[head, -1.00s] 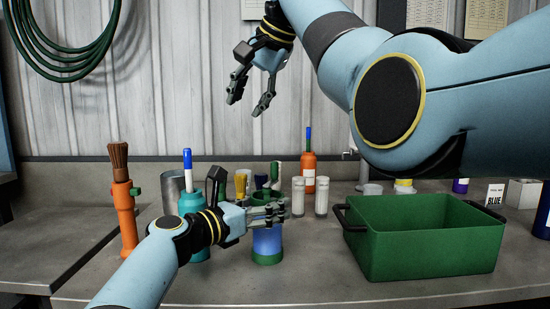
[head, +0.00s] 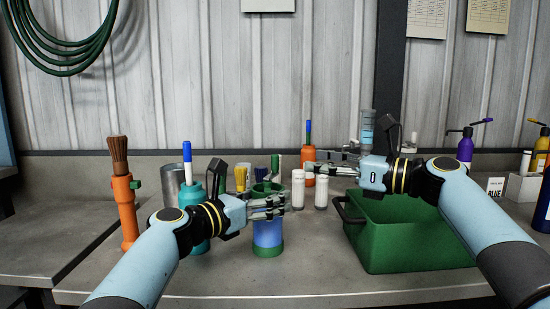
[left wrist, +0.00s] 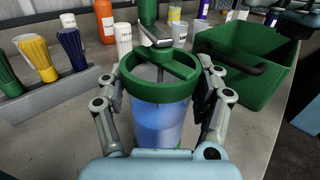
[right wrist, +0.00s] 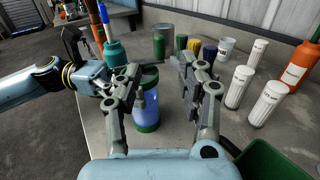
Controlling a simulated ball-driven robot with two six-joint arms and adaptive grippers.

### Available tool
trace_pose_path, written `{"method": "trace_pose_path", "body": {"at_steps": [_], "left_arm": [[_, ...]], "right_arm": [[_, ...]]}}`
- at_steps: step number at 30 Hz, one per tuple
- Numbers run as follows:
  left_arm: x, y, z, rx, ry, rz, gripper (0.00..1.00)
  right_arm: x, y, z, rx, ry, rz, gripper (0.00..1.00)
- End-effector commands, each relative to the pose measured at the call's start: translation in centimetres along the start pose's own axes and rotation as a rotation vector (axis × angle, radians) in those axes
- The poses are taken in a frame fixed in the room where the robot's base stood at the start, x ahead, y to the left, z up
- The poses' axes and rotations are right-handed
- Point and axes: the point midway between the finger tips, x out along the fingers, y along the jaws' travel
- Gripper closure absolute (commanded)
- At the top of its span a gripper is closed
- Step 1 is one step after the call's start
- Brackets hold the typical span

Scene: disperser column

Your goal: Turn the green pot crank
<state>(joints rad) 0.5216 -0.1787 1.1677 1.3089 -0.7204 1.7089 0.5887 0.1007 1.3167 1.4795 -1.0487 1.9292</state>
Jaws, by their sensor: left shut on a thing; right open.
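The green pot (head: 267,240) stands upright on the bench, with a blue see-through body, a green rim and a green base. It also shows in the left wrist view (left wrist: 158,120) and the right wrist view (right wrist: 147,112). Its crank has a grey arm (left wrist: 156,38) and an upright green knob (left wrist: 148,12) above the rim. My left gripper (head: 270,207) is shut on the pot, with a finger on either side near the rim. My right gripper (head: 318,166) is open and empty, to the right of the crank and apart from it. Its fingers partly hide the pot's top in the right wrist view.
A green bin (head: 420,245) stands close on the right, below my right arm. White vials (head: 321,192) and an orange bottle (head: 308,160) stand behind the pot. A teal bottle (head: 197,240) and orange brush holder (head: 125,215) are on the left. The front bench is clear.

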Motion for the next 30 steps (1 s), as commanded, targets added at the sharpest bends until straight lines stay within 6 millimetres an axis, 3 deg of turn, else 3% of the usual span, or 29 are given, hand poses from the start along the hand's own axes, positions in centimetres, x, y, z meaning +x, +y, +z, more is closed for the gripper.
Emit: {"method": "trace_pose_path", "body": {"at_steps": [9, 15, 20, 28, 30], "left_arm": [[0.0, 0.0, -0.1, 0.000, 0.001, 0.000, 0.80], [0.0, 0.0, -0.1, 0.001, 0.001, 0.001, 0.80], [0.0, 0.0, -0.1, 0.001, 0.001, 0.001, 0.80], [0.0, 0.0, -0.1, 0.001, 0.001, 0.001, 0.80], [0.0, 0.0, -0.1, 0.001, 0.001, 0.001, 0.80]], "right_arm": [[6.6, 0.1, 0.3, 0.000, -0.003, 0.004, 0.60], [9.8, 0.0, 0.2, -0.001, -0.002, 0.003, 0.60], [10.9, 0.1, 0.2, -0.003, -0.001, 0.002, 0.60], [11.1, 0.1, 0.1, -0.004, 0.000, 0.002, 0.60], [11.0, 0.1, 0.1, -0.004, 0.000, 0.002, 0.68]]}}
